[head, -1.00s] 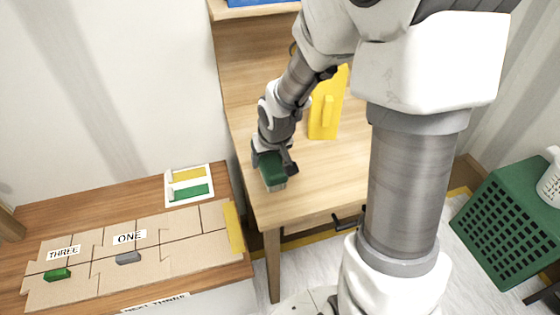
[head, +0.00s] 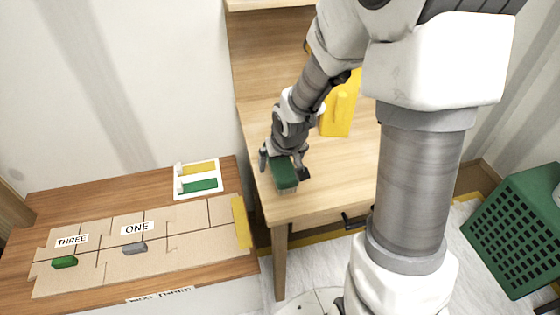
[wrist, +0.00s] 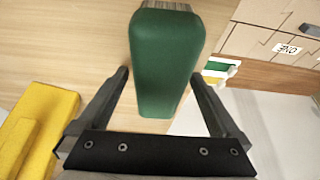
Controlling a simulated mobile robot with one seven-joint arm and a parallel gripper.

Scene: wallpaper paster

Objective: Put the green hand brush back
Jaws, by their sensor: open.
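The green hand brush (head: 285,172) lies on the wooden table near its left front corner, with pale bristles at its near end. In the wrist view the green brush (wrist: 165,65) runs between the two fingers, with a gap on each side. My gripper (head: 284,172) is open around the brush's far part; it also shows in the wrist view (wrist: 160,82). A white tray (head: 196,180) with a yellow strip and a green strip lies on the lower wooden surface to the left.
A cardboard sheet (head: 190,224) labelled THREE and ONE lies on the lower surface, with a small green block (head: 64,262) and a grey block (head: 134,248) on it. A yellow object (head: 340,112) stands on the table behind my gripper. A green crate (head: 515,235) is at the right.

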